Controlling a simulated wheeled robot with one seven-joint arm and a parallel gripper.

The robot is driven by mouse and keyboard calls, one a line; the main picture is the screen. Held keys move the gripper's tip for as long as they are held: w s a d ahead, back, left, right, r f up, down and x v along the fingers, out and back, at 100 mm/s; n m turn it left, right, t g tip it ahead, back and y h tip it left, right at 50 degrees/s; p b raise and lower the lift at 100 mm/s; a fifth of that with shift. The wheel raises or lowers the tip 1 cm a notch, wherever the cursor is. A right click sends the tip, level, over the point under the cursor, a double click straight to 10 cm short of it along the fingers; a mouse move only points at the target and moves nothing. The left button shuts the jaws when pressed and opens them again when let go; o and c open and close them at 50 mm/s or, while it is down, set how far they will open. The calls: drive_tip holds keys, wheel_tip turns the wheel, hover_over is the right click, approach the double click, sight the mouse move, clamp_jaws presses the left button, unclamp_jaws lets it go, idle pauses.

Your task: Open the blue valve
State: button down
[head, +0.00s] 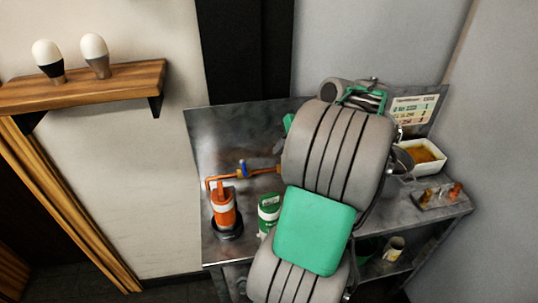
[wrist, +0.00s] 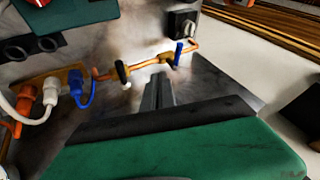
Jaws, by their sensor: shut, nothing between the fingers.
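The blue valve (wrist: 178,53) shows in the wrist view as an upright blue handle on a copper pipe (wrist: 152,63). In the head view the blue valve (head: 243,169) sits on the pipe left of my arm. My gripper (wrist: 157,82) shows in the wrist view with its grey fingers together and nothing between them. The fingertips appear just below and left of the blue handle, apart from it in the picture; the depth gap is hard to judge. My arm hides the gripper in the head view.
A black handle (wrist: 122,72) is on the same pipe, left of my fingers. Blue (wrist: 82,88) and white (wrist: 49,93) plugs with hoses are further left. On the metal bench are an orange canister (head: 222,211), a green-and-white can (head: 269,207) and a cream tray (head: 421,157).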

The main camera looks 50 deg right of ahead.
sight(244, 168)
drive_tip(key=w+a+f+p, duration=0.1)
drive_tip(key=w+a+f, duration=0.3)
drive_tip(key=w+f, duration=0.2)
drive_tip(key=shift+w+a+f, duration=0.25)
drive_tip(key=shift+a+f, duration=0.15)
drive_tip(key=shift+f, duration=0.55)
